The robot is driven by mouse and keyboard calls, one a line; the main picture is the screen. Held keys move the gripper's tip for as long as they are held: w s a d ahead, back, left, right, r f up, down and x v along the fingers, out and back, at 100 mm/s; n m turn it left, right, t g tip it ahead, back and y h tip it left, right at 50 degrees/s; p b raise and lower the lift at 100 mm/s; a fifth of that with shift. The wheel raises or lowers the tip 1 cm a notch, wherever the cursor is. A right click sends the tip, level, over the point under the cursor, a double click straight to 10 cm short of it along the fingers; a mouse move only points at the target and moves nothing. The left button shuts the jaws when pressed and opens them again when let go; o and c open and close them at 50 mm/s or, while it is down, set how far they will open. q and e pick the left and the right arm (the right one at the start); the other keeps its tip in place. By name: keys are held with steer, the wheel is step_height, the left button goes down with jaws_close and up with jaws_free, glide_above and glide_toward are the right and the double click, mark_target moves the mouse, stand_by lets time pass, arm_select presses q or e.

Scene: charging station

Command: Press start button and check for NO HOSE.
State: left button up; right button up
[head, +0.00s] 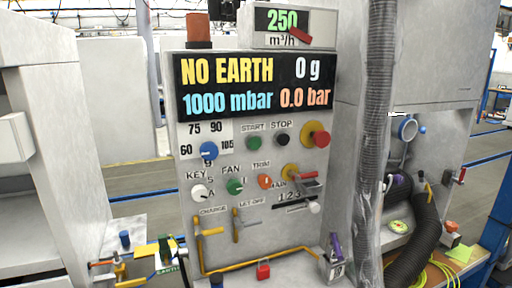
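The green start button (254,142) is on the grey control panel (240,235), under a "START" label. The black stop button (283,140) is just right of it. Above them a black display (235,86) reads "NO EARTH", "0 g", "1000 mbar" and "0.0 bar". The words "NO HOSE" do not show. Nothing covers the start button. Neither of my grippers is in view.
A red emergency knob (320,138) on yellow sits right of the stop button. Below are a blue dial (208,149), a white key knob (200,192) and a green fan knob (235,186). A thick grey hose (379,90) hangs right of the panel.

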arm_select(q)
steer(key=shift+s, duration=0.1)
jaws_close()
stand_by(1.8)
